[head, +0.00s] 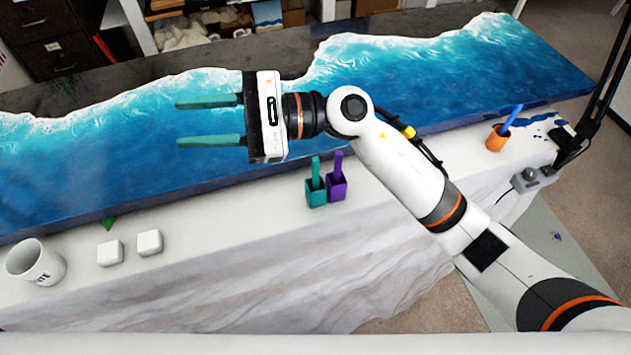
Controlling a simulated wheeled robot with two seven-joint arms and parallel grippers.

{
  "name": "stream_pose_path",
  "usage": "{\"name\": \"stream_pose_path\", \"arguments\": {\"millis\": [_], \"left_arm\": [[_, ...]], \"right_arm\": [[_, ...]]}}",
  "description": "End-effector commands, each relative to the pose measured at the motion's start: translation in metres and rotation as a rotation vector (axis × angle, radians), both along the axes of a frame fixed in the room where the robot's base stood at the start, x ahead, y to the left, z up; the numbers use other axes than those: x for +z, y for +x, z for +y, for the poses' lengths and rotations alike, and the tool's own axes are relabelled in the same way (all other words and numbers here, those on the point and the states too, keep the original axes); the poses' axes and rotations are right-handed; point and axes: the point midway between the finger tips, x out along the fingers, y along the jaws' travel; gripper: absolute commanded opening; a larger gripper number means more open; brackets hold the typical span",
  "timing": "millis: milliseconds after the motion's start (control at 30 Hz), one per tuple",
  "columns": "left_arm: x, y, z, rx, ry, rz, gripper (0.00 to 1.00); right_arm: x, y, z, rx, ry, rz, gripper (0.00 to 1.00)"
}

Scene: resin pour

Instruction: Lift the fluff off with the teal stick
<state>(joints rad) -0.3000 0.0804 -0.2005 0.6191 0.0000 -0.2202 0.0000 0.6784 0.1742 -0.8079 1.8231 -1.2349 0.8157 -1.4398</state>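The teal stick (316,168) stands upright in a small teal holder (317,196) on the white-covered front ledge. My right gripper (180,122) is open, with two teal fingers apart and pointing left. Nothing shows between them. It is over the blue and white resin slab (440,75), up and left of the teal stick in the picture and apart from it. I cannot make out any fluff on the slab; part of the surface is hidden behind my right gripper and arm. My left gripper is not in view.
A purple stick in a purple holder (337,186) stands close beside the teal one. An orange holder (497,138) with a blue stick is at the right, near a black lamp arm (602,100). A mug (35,262) and two white blocks (149,242) sit at the left.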

Motion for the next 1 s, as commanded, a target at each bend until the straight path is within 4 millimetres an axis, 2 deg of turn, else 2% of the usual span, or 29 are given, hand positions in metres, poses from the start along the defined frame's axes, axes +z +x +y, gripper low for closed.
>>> {"name": "stream_pose_path", "arguments": {"millis": [33, 67, 167, 200, 300, 400, 500, 600, 733, 1000], "left_arm": [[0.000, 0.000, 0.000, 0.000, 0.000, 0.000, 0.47], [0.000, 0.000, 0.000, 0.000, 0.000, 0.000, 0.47], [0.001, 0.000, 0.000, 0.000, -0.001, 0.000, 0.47], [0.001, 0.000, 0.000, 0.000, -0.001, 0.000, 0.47], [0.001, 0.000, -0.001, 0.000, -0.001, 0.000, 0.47], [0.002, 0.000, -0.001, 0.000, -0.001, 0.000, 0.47], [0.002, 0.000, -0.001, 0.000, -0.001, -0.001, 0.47], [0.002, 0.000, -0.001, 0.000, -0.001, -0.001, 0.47], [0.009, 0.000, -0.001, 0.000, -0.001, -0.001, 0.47], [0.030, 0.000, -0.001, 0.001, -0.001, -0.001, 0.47]], "right_arm": [[-0.014, -0.006, 0.005, 0.061, -0.113, -0.187, 0.37], [-0.026, -0.008, 0.005, 0.104, -0.185, -0.299, 0.37], [-0.065, -0.004, -0.008, 0.259, -0.430, -0.647, 0.37], [-0.078, 0.003, -0.018, 0.328, -0.531, -0.771, 0.37], [-0.100, 0.029, -0.054, 0.505, -0.777, -1.023, 0.37], [-0.104, 0.056, -0.092, 0.661, -0.989, -1.178, 0.37], [-0.099, 0.075, -0.121, 0.777, -1.140, -1.251, 0.37], [-0.095, 0.084, -0.138, 0.842, -1.220, -1.279, 0.37], [-0.103, 0.087, -0.144, 0.870, -1.247, -1.282, 0.37], [-0.148, 0.085, -0.143, 0.866, -1.242, -1.280, 0.37]]}}
